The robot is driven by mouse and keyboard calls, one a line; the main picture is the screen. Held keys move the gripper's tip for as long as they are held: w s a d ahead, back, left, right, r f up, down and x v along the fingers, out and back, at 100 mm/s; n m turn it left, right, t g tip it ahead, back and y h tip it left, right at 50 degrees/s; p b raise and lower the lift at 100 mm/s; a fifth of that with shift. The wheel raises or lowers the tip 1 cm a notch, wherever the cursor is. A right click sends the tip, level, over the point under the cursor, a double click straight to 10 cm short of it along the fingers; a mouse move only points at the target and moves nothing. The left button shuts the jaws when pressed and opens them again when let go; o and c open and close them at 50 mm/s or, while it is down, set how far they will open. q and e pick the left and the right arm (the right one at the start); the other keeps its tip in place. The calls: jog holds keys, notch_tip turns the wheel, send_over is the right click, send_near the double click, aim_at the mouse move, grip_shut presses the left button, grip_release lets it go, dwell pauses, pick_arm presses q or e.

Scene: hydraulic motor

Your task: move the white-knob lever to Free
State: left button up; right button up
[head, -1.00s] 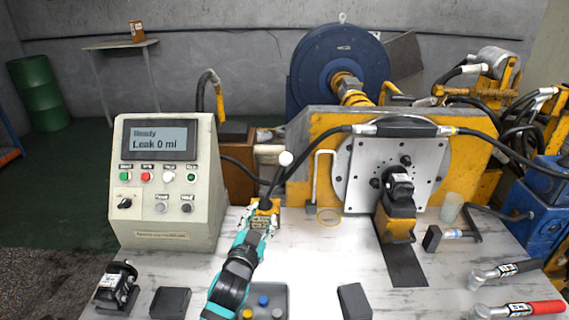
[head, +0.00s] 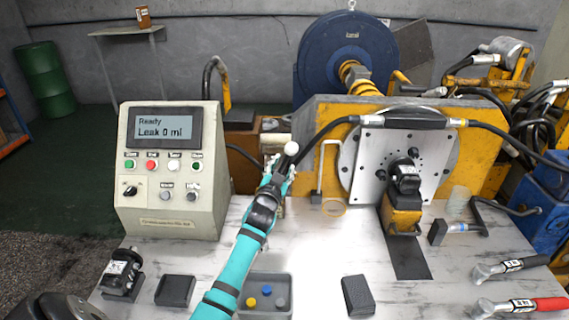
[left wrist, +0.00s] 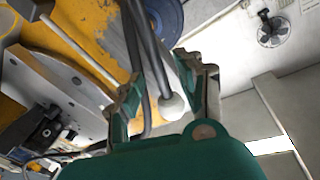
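The white-knob lever shows its round white knob (head: 291,148) in the head view, beside the left end of the yellow motor stand. My left gripper (head: 279,166) is at the knob, just below it in the picture. In the left wrist view the white knob (left wrist: 172,106) lies between the two spread fingers of my left gripper (left wrist: 165,80), with gaps visible on both sides. The dark lever rod runs up from the knob there. The lever's base is mostly hidden behind my gripper in the head view. No Free marking is readable.
A control console (head: 170,170) reading "Ready, Leak 0 ml" stands left of my arm. The yellow stand (head: 320,140) with a grey plate (head: 375,180) and black hose is to the right. A grey tray (head: 250,307), black blocks and two torque wrenches (head: 510,265) lie on the table.

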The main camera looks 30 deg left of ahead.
pick_arm(q)
jog(key=shift+x, duration=1.1)
jog(key=shift+w, duration=0.15)
jog(key=shift+a, duration=0.1)
grip_shut()
pick_arm(e)
jog(key=shift+s+a+f, duration=0.1)
jog(key=shift+s+a, duration=0.15)
jog(key=shift+s, duration=0.45)
pick_arm(q)
jog(key=shift+w+f, duration=0.15)
jog(key=shift+f, duration=0.1)
pick_arm(e)
jog(key=shift+w+d, duration=0.15)
